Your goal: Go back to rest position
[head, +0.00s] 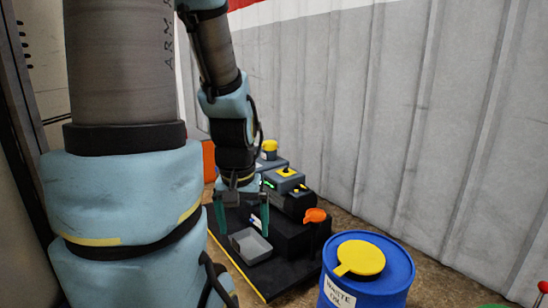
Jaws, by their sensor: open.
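My gripper (243,232) hangs down from my arm near the middle of the head view. A small grey open tray (251,246) sits on a black platform (272,285) just below and behind the fingertips in the picture. I cannot tell how high the fingers are above the tray. The tray looks empty. My upper arm fills the left of the view and hides what is behind it.
A dark machine (290,190) with yellow parts stands behind my gripper. An orange round piece (315,215) is at the platform's right. A blue waste oil drum (385,275) with a yellow lid (360,258) stands front right. A grey corrugated wall (400,110) closes off the back and right.

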